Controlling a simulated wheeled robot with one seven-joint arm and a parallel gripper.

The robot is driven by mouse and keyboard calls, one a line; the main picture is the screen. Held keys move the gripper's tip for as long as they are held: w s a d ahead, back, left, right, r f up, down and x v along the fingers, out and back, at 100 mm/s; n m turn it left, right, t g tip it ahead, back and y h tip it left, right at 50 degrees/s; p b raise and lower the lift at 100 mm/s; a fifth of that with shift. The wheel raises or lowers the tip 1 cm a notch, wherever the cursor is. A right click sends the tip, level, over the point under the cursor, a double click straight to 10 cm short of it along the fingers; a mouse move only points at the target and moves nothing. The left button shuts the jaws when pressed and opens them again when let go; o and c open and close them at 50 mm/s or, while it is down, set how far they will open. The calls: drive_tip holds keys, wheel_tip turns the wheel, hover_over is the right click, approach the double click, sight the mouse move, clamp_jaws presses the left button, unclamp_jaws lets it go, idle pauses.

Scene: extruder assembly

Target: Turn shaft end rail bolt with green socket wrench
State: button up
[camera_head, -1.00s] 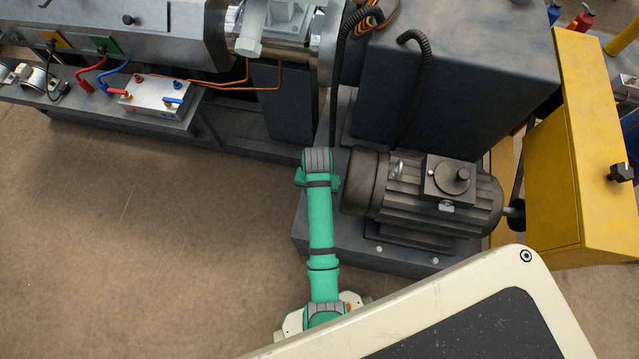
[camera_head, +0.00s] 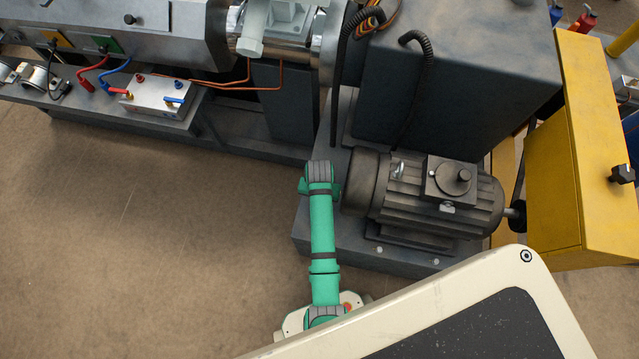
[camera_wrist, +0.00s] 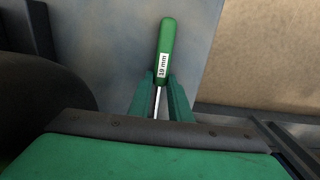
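The green socket wrench (camera_wrist: 167,40) has a green handle with a white "19 mm" label and a thin metal shank. In the wrist view its handle points up, away from my gripper. My gripper's two green fingers (camera_wrist: 160,88) close in on the wrench from both sides, around the lower handle and shank. The socket end is hidden behind my gripper body. In the head view my gripper and the wrench are hidden; only my arm shows, left of the motor. Two small bolt heads (camera_head: 380,249) (camera_head: 435,261) show on the motor base; I cannot tell whether either is the shaft end rail bolt.
The dark motor (camera_head: 425,195) stands on a grey base (camera_head: 345,237), right of my arm. A large dark housing (camera_head: 465,80) rises behind it. A yellow guard (camera_head: 575,180) stands at right. The brown floor (camera_head: 130,250) is clear at left.

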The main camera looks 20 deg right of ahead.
drive_tip(key=shift+w+r, duration=0.1)
clamp_jaws()
drive_tip(key=shift+a+r, duration=0.2)
drive_tip(key=shift+r, duration=0.4)
wheel_tip(320, 180, up, 6)
drive_tip(key=shift+w+f, duration=0.1)
drive_tip(key=shift+f, duration=0.15)
drive_tip(key=w+a, duration=0.5)
drive_tip(key=a, duration=0.3)
drive_tip(key=w+a, duration=0.5)
drive_tip(key=a, duration=0.3)
drive_tip(key=shift+w, duration=0.4)
drive_tip(key=shift+a, duration=0.1)
drive_tip(key=shift+o, duration=0.8)
unclamp_jaws()
clamp_jaws()
drive_tip(key=shift+r, duration=0.1)
